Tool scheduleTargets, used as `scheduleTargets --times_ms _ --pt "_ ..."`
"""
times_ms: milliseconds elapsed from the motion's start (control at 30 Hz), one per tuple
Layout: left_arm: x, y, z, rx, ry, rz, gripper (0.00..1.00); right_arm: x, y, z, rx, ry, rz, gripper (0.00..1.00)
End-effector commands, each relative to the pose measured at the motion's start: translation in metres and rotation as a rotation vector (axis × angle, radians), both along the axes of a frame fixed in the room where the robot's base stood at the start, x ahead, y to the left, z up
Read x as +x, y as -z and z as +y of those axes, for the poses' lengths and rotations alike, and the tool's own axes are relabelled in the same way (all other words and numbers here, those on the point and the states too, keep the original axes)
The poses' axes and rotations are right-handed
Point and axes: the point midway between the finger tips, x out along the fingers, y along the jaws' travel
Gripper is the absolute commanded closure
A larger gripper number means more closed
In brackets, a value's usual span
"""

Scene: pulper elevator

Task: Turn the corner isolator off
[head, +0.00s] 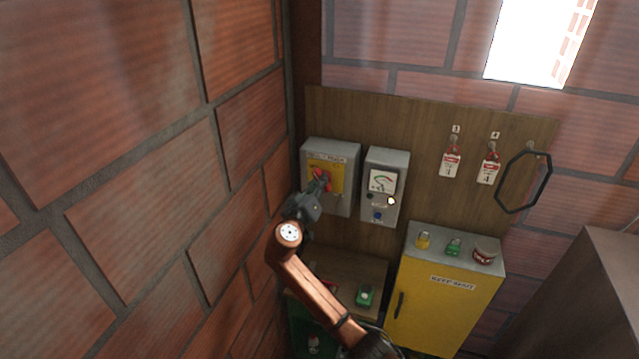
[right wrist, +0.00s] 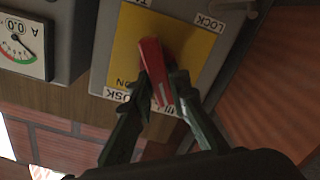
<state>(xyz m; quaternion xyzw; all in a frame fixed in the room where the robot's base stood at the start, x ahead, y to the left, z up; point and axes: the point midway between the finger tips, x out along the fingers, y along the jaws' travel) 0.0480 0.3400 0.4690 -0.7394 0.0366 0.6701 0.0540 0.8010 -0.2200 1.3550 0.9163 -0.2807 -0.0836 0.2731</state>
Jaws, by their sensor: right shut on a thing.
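The corner isolator is a grey box (head: 351,178) on the wooden board by the brick corner, with a yellow plate and a red handle (head: 317,173). My right gripper (head: 322,182) is at the front of the box. In the right wrist view its two dark green fingers (right wrist: 160,82) close on either side of the red handle (right wrist: 152,58), which lies at a slant across the yellow plate (right wrist: 190,50). The words LOCK and ON show on the plate's labels. The fingers partly hide the handle's lower end. My left gripper is not in view.
A grey meter box (head: 384,215) hangs just right of the isolator. Red-and-white tags (head: 450,165) and a black ring (head: 499,183) hang further right. A yellow cabinet (head: 435,300) with padlocks on top stands below. A brick wall (head: 150,200) is close on the left.

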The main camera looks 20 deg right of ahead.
Motion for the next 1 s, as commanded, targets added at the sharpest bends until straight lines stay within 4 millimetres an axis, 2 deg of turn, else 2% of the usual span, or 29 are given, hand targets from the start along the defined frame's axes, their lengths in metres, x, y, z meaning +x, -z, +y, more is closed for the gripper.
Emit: scheduleTargets --times_ms 600,1000 --pt "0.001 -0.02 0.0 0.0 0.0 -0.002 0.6 0.003 0.004 0.005 -0.484 -0.002 0.327 1.0" --pt "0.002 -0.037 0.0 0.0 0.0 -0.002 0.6 0.003 0.008 0.005 -0.731 -0.002 0.494 1.0"
